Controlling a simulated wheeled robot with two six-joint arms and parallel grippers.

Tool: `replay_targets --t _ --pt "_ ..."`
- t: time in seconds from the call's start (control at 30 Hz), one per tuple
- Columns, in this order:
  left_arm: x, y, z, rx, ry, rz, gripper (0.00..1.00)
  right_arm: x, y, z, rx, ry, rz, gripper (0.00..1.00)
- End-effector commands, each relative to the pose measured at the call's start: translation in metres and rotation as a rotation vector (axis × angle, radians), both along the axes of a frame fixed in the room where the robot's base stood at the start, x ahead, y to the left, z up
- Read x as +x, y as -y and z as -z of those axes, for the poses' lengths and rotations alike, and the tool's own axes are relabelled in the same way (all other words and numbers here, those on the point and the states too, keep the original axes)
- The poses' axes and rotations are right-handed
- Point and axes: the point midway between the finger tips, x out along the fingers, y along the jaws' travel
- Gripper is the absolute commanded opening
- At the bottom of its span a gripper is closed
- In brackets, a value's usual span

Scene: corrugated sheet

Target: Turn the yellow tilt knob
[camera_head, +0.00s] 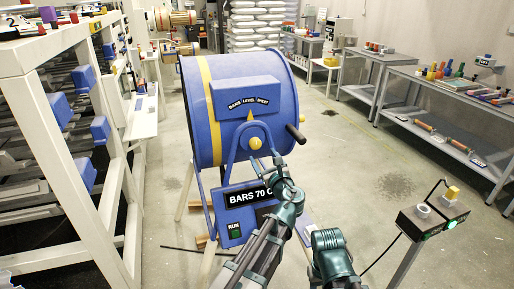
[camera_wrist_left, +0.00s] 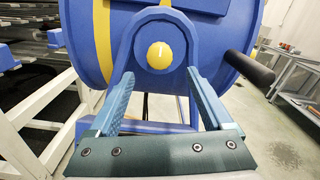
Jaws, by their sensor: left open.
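The yellow tilt knob (camera_head: 255,143) sits at the top of the blue arched bracket on the front of the blue drum (camera_head: 228,100). In the left wrist view the knob (camera_wrist_left: 160,56) is round, with a small pale mark on its face. My left gripper (camera_head: 266,167) is open and empty just in front of and below the knob. In the left wrist view its two fingers (camera_wrist_left: 160,78) spread to either side below the knob, with the knob centred between and beyond the tips. They do not appear to touch it. My right gripper is not in view.
A black handle (camera_head: 296,134) sticks out right of the knob. Below is a blue panel (camera_head: 236,215) with a green RUN button. A control post (camera_head: 432,215) stands at the right. A white rack (camera_head: 75,120) stands left, and benches (camera_head: 440,90) line the right.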

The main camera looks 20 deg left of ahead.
Motion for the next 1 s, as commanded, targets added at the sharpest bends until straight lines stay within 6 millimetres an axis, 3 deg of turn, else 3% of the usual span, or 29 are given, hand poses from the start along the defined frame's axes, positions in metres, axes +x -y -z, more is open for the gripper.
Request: replay_targets --t 0.1,0.33,0.87,1.0 --pt "0.024 -0.015 0.0 -0.001 0.0 -0.003 0.83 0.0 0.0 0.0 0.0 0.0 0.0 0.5" --pt "0.051 -0.033 0.0 -0.001 0.0 -0.001 0.83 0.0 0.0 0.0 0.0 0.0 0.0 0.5" --pt "0.061 -0.042 0.0 -0.001 0.0 0.0 0.83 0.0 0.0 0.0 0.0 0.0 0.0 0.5" --pt "0.061 -0.042 0.0 -0.001 0.0 0.0 0.58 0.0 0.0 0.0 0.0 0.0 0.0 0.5"
